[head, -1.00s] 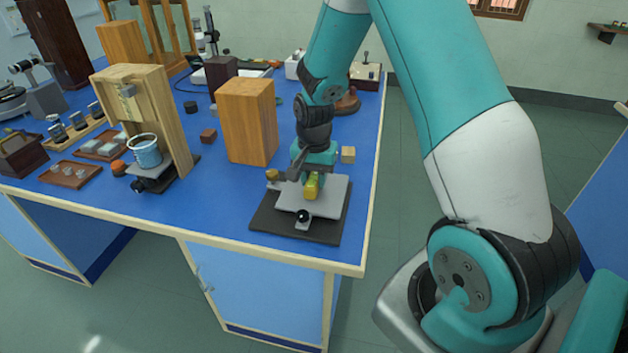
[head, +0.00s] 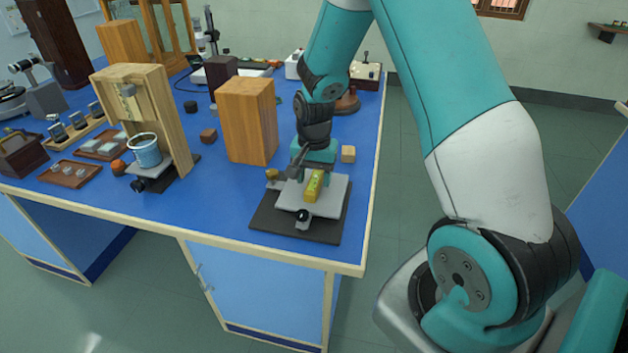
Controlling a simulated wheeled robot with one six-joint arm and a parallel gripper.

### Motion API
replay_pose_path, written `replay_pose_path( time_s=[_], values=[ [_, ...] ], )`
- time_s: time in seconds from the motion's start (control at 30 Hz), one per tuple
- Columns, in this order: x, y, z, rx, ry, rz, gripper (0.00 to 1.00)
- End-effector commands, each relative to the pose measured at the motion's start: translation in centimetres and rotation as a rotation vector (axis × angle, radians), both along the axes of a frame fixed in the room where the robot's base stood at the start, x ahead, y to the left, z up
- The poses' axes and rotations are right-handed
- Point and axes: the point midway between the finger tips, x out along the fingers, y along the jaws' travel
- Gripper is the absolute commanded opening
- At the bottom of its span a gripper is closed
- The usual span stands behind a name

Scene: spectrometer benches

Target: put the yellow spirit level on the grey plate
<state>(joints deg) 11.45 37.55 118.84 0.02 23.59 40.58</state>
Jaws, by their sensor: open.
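The yellow spirit level (head: 314,185) lies on the grey plate (head: 335,192), near its middle. The plate sits on a dark base (head: 270,221) with a round black knob at its front, near the bench's front right corner. My gripper (head: 300,172) is open, just behind and to the left of the level. The level shows uncovered from above, and I see no finger closed on it. The far finger and part of the plate's back edge are hidden by the gripper.
A tall wooden block (head: 247,121) stands left of my gripper. A small wooden cube (head: 348,154) lies to its right. A wooden stand with a blue beaker (head: 145,152) is farther left. Bare blue bench top (head: 215,205) lies left of the dark base.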

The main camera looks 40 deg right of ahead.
Motion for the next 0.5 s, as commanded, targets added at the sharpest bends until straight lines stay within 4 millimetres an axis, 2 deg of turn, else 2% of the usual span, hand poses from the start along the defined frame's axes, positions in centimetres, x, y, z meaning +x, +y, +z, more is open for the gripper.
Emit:
replay_pose_path(
  time_s=[0.3,0.5],
  values=[
    [0.1,0.0,7.0,-0.001,-0.006,0.000,0.55],
    [0.0,0.0,9.9,0.000,-0.003,0.000,0.55]
  ],
)
